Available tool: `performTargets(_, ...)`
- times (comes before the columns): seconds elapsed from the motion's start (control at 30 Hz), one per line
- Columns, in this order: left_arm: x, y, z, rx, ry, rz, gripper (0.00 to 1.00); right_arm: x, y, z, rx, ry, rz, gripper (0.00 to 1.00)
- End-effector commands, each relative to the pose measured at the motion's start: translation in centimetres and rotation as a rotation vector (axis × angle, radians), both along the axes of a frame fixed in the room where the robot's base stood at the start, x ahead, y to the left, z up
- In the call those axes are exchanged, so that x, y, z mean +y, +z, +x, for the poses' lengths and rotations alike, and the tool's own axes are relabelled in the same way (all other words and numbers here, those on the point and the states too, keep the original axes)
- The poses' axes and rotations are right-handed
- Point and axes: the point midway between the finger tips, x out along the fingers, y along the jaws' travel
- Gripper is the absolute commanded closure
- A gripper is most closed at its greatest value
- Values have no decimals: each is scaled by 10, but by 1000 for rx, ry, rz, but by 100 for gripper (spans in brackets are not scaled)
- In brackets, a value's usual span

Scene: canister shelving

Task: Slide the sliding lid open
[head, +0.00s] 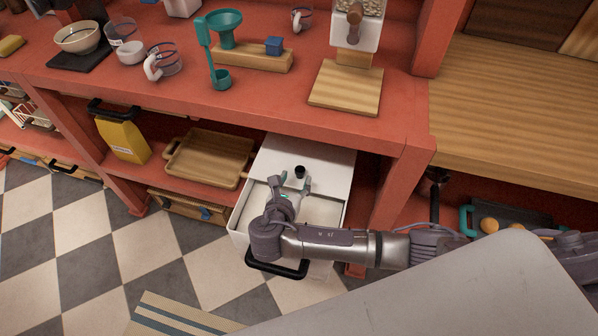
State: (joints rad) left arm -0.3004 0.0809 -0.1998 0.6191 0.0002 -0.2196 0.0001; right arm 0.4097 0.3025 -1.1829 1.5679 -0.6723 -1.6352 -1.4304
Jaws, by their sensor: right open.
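The sliding lid (310,152) is a white panel with a black knob (299,172) near its front edge. It covers the back part of a white bin (238,222) on the lower shelf. The front part of the bin is uncovered and its pale inside shows. My right gripper (292,183) is over the bin, open, with its fingers just in front of the knob. I cannot tell whether they touch it. My right arm comes in from the right and hides part of the bin's front. My left gripper is not in view.
A black handle (277,268) sticks out low at the bin's front. A wooden tray (210,158) and a yellow bag (122,138) are left of the bin on the lower shelf. A red post (400,185) stands close on the right. The red counter (270,105) overhangs the shelf.

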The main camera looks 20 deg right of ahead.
Motion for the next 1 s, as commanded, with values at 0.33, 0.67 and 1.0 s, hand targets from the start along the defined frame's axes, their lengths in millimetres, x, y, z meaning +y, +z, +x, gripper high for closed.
performTargets(0.33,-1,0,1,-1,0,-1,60,30,22,-45,0,0,1,46)
performTargets(0.67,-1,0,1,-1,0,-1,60,33,25,-50,-1,-2,0,46)
performTargets(1.0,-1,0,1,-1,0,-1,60,33,25,-50,-1,-2,0,46)
